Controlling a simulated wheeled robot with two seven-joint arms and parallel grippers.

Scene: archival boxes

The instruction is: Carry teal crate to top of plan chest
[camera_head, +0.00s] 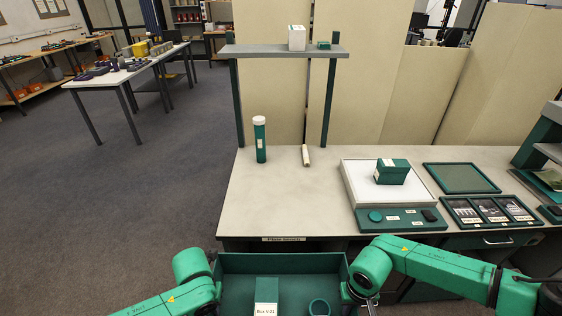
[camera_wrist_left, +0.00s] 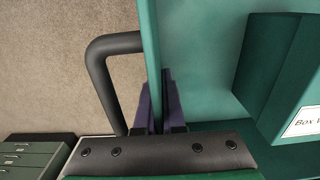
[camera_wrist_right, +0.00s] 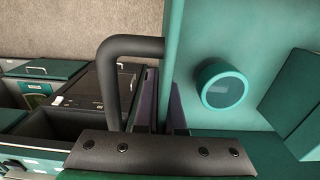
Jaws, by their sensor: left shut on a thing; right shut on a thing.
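The teal crate (camera_head: 283,262) is at the bottom of the head view, in front of the plan chest (camera_head: 262,205), whose pale top is seen from above. Inside the crate are a teal box with a white label (camera_head: 266,292) and a round teal ring-like item (camera_head: 319,307). My left gripper (camera_wrist_left: 158,108) is shut on the crate's left wall, beside a black handle (camera_wrist_left: 99,75). My right gripper (camera_wrist_right: 163,108) is shut on the right wall, beside the other black handle (camera_wrist_right: 110,75). The crate's underside is hidden.
The chest top holds a teal tube (camera_head: 260,140), a small pale roll (camera_head: 306,156), a white board (camera_head: 350,180) with a green box (camera_head: 393,171), and trays (camera_head: 461,178) at right. A raised grey shelf (camera_head: 270,50) stands behind. The front-left top is clear.

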